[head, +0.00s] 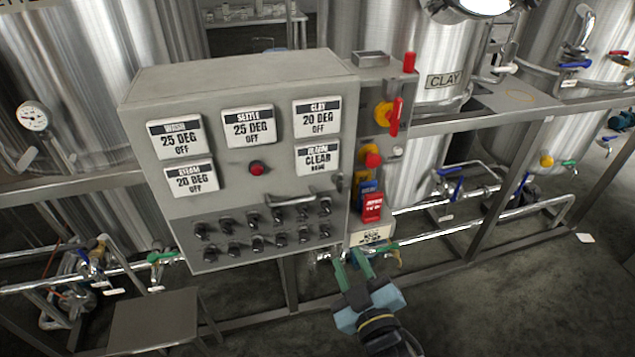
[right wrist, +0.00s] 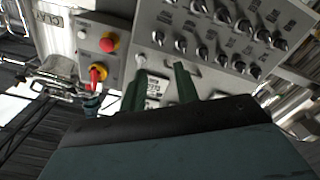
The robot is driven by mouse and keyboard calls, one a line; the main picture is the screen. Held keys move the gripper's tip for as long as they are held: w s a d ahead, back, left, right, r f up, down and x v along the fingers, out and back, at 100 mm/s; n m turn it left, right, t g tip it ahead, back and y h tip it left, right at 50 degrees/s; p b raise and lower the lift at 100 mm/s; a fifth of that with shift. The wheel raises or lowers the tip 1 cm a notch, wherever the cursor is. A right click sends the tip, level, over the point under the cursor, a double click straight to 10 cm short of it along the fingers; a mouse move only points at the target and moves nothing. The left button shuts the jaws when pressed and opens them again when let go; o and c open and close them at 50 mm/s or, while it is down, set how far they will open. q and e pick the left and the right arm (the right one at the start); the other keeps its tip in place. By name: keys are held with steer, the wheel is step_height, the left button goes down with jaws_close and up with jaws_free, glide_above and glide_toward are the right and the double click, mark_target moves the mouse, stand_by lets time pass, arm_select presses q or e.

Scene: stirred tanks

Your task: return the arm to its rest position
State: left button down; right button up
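My right gripper (head: 352,258) reaches in from the bottom of the head view, just below the lower right of the grey control panel (head: 270,184). Its two green fingers are apart with nothing between them. They also show apart and empty in the right wrist view (right wrist: 158,80), with the panel's black knobs (right wrist: 225,35) behind them. In the head view the fingertips overlap the pipe area below a small label plate (head: 372,236); I cannot tell how far apart they are in depth. My left gripper is in neither view.
The side box carries a red rotary handle (head: 394,116), a red button (head: 373,160) and a red tag (head: 372,207). Steel pipes (head: 480,220) and frame rails run behind the gripper. A metal step (head: 152,322) stands lower left. The dark floor (head: 530,300) at lower right is mostly clear.

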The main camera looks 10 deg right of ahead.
steer(key=s+f+m+g, duration=0.1)
steer(key=s+f+g, duration=0.25)
steer(key=f, duration=0.75)
steer(key=s+f+g+y, duration=0.1)
steer(key=s+f+g, duration=0.3)
steer(key=f, duration=0.7)
steer(key=s+f+m+g, duration=0.15)
steer(key=s+f, duration=0.35)
steer(key=f, duration=0.6)
steer(key=s+d+f+g, duration=0.2)
steer(key=s+d+f, duration=0.1)
steer(key=s, duration=0.5)
steer(key=s+d+f+m+g+h, duration=0.1)
steer(key=s+d+f+g, duration=0.2)
steer(key=s+f, duration=0.3)
steer(key=s+d+f+g+b, duration=0.1)
steer(key=s+d+f+g, duration=0.2)
steer(key=s, duration=0.7)
step_height(320, 180, down, 2)
steer(key=shift+d+f+m+h, duration=0.15)
steer(key=shift+f+m+h, duration=0.1)
steer(key=shift+m+h, duration=0.1)
